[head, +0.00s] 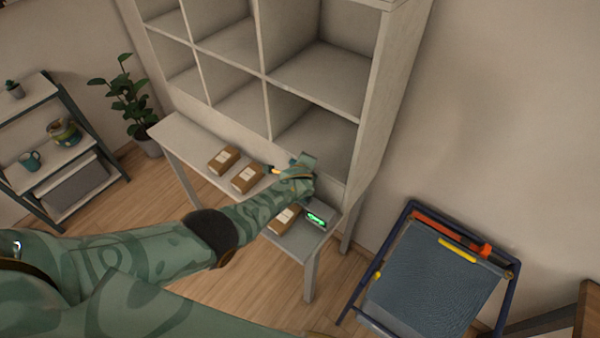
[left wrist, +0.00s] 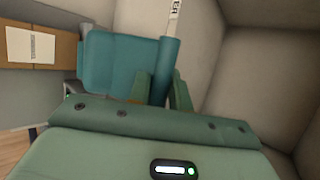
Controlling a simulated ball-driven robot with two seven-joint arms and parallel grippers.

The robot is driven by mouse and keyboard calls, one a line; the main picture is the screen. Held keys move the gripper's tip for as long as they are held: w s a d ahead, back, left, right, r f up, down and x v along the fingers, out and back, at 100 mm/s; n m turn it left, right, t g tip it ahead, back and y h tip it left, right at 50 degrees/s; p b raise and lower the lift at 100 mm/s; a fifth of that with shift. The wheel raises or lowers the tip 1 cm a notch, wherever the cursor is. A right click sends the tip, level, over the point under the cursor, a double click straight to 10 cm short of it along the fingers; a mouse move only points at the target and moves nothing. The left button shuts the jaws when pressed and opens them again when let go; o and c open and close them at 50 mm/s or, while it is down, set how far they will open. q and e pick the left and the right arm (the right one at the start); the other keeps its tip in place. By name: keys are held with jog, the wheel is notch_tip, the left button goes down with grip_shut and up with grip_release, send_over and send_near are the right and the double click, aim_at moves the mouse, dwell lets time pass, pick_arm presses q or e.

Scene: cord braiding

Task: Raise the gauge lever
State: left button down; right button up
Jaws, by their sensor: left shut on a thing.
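My left gripper (head: 302,172) reaches over the narrow table, just in front of the lower right part of the shelf unit. A pale strip (left wrist: 174,12) with dark letters, cut off at the top edge, stands beyond the fingertips. I cannot tell whether it is held. A teal block (left wrist: 120,66) sits beside the fingers. I cannot make out the gauge lever for certain. A small device with a lit green display (head: 316,218) is near the table's right end. My right gripper is not in view.
Brown labelled boxes (head: 224,158) stand along the table (head: 184,141), one close below my left forearm. The open shelf unit (head: 372,100) rises behind. A dark-framed rack (head: 433,275) with a red bar and yellow parts stands at right. A plant and side shelf are at left.

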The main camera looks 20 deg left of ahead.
pick_arm(q)
jog(key=shift+w+d+r, duration=0.1)
jog(key=shift+w+d, duration=0.15)
jog(key=shift+w, duration=0.35)
jog(key=c, duration=1.3)
grip_release()
jog(key=p+v, duration=1)
jog(key=v, duration=0.6)
jog(key=shift+s, duration=0.2)
jog(key=shift+c, duration=0.2)
